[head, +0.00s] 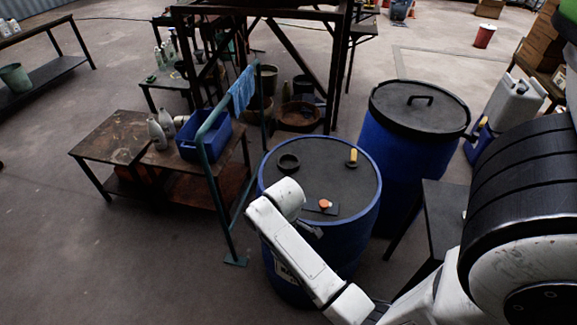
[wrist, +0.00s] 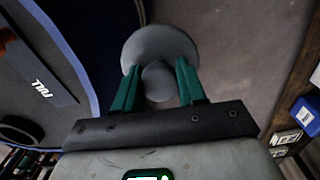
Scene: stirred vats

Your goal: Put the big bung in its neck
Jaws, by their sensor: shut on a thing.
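My gripper (wrist: 157,72) has its green fingers shut on a grey bung with a wide round head (wrist: 162,42) and a rounded stub between the fingers. In the wrist view the bung is beyond the blue rim, over the floor. In the head view my arm's end covers the gripper and most of the bung. The blue drum (head: 345,235) has a dark top with a raised dark ring-shaped neck (head: 288,163) at its upper left. That neck seems to show at the lower left of the wrist view (wrist: 18,132), apart from the bung.
A green rail (head: 222,195) with a blue cloth stands left. A lidded drum (head: 415,150) stands behind right.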

